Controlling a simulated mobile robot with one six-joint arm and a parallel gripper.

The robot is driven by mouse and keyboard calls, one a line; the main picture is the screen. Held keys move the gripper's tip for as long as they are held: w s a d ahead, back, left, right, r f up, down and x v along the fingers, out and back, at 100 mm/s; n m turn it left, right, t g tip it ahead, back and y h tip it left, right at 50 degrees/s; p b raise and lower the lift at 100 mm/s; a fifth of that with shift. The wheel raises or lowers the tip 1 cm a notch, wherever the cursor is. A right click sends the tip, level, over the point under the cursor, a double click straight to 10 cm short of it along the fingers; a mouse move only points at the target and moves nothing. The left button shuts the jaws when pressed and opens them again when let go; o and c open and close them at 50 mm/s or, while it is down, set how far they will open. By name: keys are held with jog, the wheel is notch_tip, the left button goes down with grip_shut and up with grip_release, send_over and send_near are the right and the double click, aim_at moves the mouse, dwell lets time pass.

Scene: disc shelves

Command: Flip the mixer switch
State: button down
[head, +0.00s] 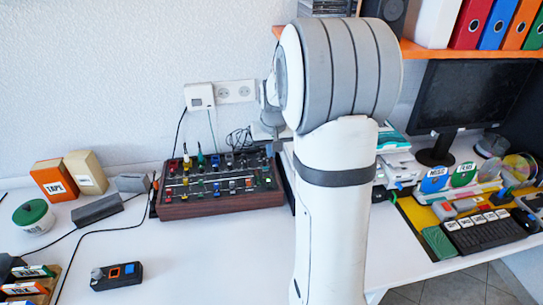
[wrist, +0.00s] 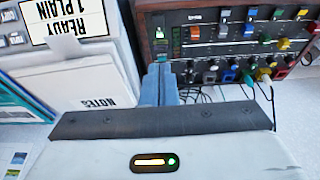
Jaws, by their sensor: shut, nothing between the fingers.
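The mixer (head: 225,208) is a dark panel with a wooden frame and rows of coloured knobs and sliders, on the white desk left of my arm. In the wrist view its panel (wrist: 205,48) fills the upper right. A small upright element with a green light (wrist: 160,33) sits at the panel's left edge and looks like the switch; I cannot tell its position. My gripper (wrist: 160,68) is shut and empty, its tips close to the panel edge below that element. I cannot tell whether they touch it. In the head view my arm hides the gripper.
Papers marked NOTES (wrist: 70,90) lie left of my fingers. Cables (wrist: 205,92) run along the mixer's side. A monitor (head: 450,98) and keyboard (head: 485,230) stand to the right. A small black box (head: 116,276) and loose cables lie at the left front.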

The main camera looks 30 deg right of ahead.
jog(key=shift+w+r, duration=0.1)
jog(key=shift+w, duration=0.05)
notch_tip(320, 180, up, 14)
jog(key=p, duration=0.2)
jog(key=shift+s, duration=0.45)
jog(key=shift+a, duration=0.1)
dwell(0.4)
jog(key=s+a+f+n, duration=0.1)
jog(key=s+a+f, duration=0.2)
jog(key=s+a, duration=0.4)
jog(key=s+a+f+n, duration=0.2)
jog(key=s+a, duration=0.6)
jog(key=s, duration=0.8)
notch_tip(320, 180, down, 2)
jog(key=shift+s+a+f+y, duration=0.25)
jog(key=shift+s+a+y, duration=0.05)
jog(key=shift+y, duration=0.1)
